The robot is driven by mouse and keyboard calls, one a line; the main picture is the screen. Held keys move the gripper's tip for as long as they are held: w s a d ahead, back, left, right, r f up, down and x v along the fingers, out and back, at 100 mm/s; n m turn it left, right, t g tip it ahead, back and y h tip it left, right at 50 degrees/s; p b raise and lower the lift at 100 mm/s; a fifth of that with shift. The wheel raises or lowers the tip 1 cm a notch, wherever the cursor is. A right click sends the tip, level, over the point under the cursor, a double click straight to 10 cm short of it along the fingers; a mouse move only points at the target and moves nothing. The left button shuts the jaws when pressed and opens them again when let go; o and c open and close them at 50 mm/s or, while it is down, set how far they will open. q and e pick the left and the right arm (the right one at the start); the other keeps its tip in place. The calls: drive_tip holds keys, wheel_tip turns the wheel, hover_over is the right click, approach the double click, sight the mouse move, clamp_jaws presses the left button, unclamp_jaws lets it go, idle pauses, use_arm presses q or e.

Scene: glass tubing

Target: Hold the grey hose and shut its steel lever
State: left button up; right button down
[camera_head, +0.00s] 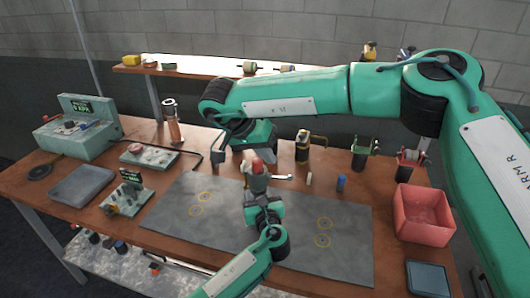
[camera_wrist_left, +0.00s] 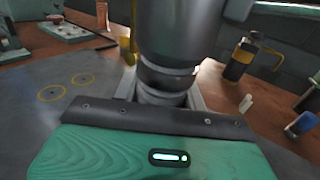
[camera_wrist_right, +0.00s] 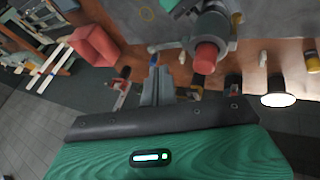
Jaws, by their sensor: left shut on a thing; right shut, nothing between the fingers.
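The grey hose (camera_head: 257,183) stands upright above the mat, with a red top (camera_head: 257,165). My left gripper (camera_head: 264,208) is shut around its lower part; the left wrist view shows the dark grey hose (camera_wrist_left: 165,75) between the fingers. The steel lever (camera_head: 283,177) sticks out to the right from the hose's side, roughly level. My right gripper (camera_wrist_right: 158,88) is shut and empty, behind the hose; its fingertips look close to the lever (camera_wrist_right: 168,46) in the right wrist view. I cannot tell if they touch. The right wrist hides part of the back in the head view.
A grey mat (camera_head: 170,220) covers the table's middle, with yellow rings and free room. A blue cylinder (camera_head: 341,183) and a pale peg (camera_head: 309,179) stand right of the lever. A dark-and-yellow jug (camera_head: 302,150) is behind. A pink bin (camera_head: 422,218) stands right.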

sight(280, 177)
drive_tip(key=x, duration=0.6)
drive_tip(key=shift+f, duration=0.15)
